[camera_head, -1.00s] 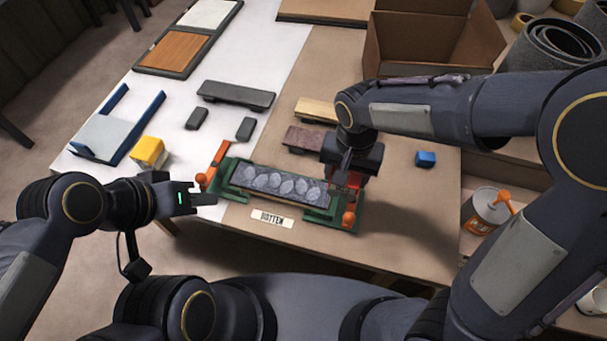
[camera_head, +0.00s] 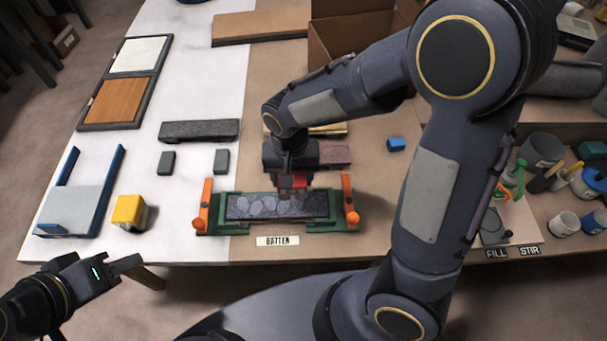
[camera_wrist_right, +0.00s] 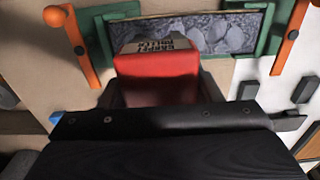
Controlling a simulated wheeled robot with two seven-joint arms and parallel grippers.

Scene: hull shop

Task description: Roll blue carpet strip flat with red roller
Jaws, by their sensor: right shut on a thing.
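The carpet strip (camera_head: 250,207) lies in a green frame (camera_head: 222,228) at the table's front edge. It looks dark grey-blue with a pale cell pattern, and it also shows in the right wrist view (camera_wrist_right: 230,35). My right gripper (camera_head: 294,188) is above the right part of the strip, shut on the red roller (camera_head: 293,181). The roller's red body fills the middle of the right wrist view (camera_wrist_right: 155,75); whether it touches the strip is hidden. My left gripper (camera_head: 130,272) is open and empty, off the table's front edge at the lower left.
Orange levers (camera_head: 203,207) stand at both frame ends. A label (camera_head: 278,240) lies in front. A yellow block (camera_head: 129,211), a blue-railed tray (camera_head: 75,205) and grey blocks (camera_head: 221,161) are to the left. A blue block (camera_head: 396,144) and cardboard box (camera_head: 335,40) are beyond.

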